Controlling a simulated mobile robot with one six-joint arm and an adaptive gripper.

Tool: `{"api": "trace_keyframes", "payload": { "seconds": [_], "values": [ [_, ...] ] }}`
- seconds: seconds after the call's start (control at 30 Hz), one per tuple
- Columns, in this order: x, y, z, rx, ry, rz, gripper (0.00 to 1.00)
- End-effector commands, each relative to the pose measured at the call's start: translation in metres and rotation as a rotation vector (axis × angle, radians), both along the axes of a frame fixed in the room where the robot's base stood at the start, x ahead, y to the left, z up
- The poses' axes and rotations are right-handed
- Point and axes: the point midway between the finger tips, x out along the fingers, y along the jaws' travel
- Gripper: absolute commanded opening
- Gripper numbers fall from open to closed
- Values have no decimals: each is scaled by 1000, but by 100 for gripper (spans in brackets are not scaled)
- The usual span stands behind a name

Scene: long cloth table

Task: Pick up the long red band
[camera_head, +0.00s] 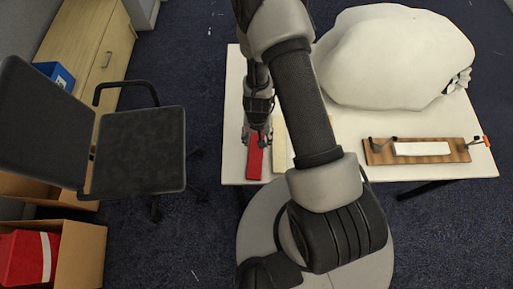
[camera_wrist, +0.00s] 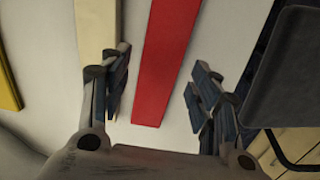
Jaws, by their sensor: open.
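The long red band (camera_head: 254,160) lies flat on the white table near its left front edge. In the wrist view the red band (camera_wrist: 163,62) runs lengthwise between my fingers, with a gap on each side. My gripper (camera_head: 257,137) is open above the band, its fingers (camera_wrist: 160,95) apart and empty. In the head view the gripper hides the far part of the band. I cannot tell exactly how high the fingertips are above the table.
A cream band (camera_head: 279,148) lies right beside the red one, close to one finger; a yellow band (camera_wrist: 6,85) lies farther left in the wrist view. A wooden board (camera_head: 378,154) and large white bulky object (camera_head: 395,60) are right. A chair (camera_head: 142,150) stands left of the table (camera_head: 232,115).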

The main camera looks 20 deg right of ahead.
Motion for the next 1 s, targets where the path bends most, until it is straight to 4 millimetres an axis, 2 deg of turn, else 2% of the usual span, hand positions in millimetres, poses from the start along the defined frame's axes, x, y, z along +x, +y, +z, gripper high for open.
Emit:
{"api": "trace_keyframes", "payload": {
  "seconds": [0.4, 0.7, 1.0],
  "values": [
    [2, 2, -49, 0, 0, -1, 57],
    [2, 2, -49, 0, 0, 0, 57],
    [2, 2, -49, 0, 0, 0, 37]
  ]
}}
